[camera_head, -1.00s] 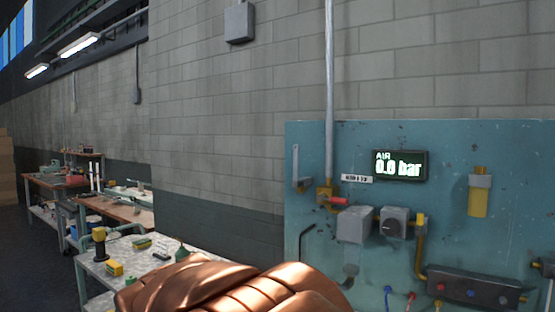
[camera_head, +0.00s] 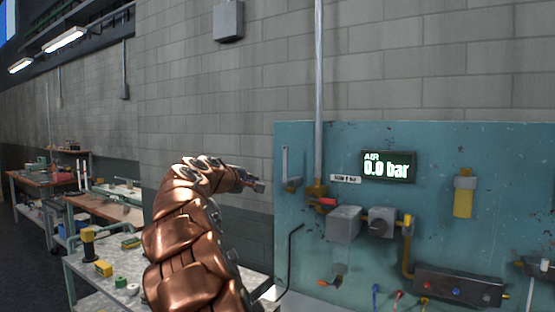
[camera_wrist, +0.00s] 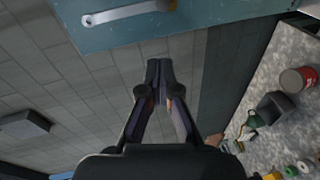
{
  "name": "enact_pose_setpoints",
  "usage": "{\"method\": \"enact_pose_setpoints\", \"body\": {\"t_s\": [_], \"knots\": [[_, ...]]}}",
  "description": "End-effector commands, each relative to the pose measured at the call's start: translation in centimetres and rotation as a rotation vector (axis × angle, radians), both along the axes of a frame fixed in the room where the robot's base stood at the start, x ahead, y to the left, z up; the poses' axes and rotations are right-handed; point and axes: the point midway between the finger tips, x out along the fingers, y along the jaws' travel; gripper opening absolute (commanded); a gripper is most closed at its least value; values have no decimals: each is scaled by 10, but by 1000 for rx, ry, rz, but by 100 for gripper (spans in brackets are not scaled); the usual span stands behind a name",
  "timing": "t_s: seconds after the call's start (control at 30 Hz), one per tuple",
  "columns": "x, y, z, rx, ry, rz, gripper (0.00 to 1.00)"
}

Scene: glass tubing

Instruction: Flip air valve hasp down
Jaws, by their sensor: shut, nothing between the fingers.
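The hasp (camera_head: 285,162) is a thin grey metal strip standing upright above a small bracket at the upper left of the blue panel. In the wrist view, a silver bar with a hole near its end (camera_wrist: 125,13), apparently the same hasp, lies at the top edge. The air valve (camera_head: 318,195) is brass with a red handle (camera_head: 327,202), to the right of the hasp on the vertical pipe. My gripper (camera_head: 260,187) is left of the panel, just left of and a little below the hasp. Its fingers (camera_wrist: 158,68) are shut, empty and apart from the hasp.
The blue panel (camera_head: 300,240) also bears a display reading 0.0 bar (camera_head: 388,167), a grey box (camera_head: 343,223), a dial regulator (camera_head: 382,222) and a yellow-grey fitting (camera_head: 464,193). A bench (camera_head: 75,262) with small items stands at lower left. Open air lies before the wall.

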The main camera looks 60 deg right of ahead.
Motion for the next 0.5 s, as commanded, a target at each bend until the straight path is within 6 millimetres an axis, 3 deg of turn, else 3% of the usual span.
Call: {"method": "enact_pose_setpoints", "body": {"t_s": [0.1,0.2,0.5], "knots": [[12,-30,20,-94,37,17,0],[20,-43,35,-157,57,34,0],[27,-56,47,-219,79,54,0]]}}
